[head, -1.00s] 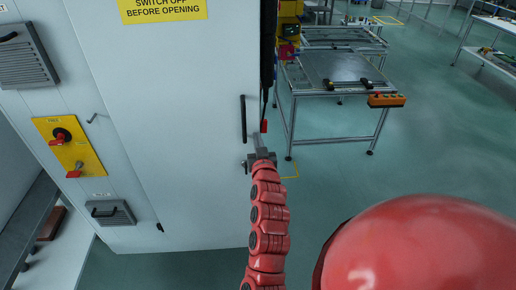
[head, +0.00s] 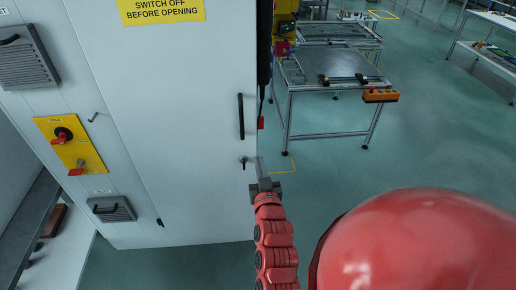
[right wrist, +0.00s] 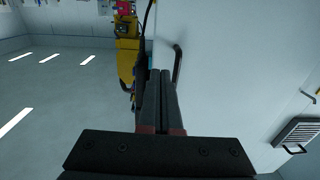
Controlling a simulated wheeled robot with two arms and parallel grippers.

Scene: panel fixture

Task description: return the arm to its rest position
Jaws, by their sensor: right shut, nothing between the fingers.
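My right gripper (head: 262,168) is in front of the right edge of a tall white cabinet (head: 190,140) in the head view, at the end of my red segmented arm. In the right wrist view its two dark fingers (right wrist: 159,90) lie side by side, shut with nothing between them. The fingers point toward the cabinet's black vertical handle (right wrist: 178,64), which also shows in the head view (head: 241,117); the gripper is apart from it. My left gripper is not in view.
The cabinet carries a yellow switch panel (head: 72,145) and a small dark latch (head: 244,162). A metal-framed table (head: 335,68) with an orange button box (head: 381,96) stands at the right. Green floor (head: 430,140) is open on the right.

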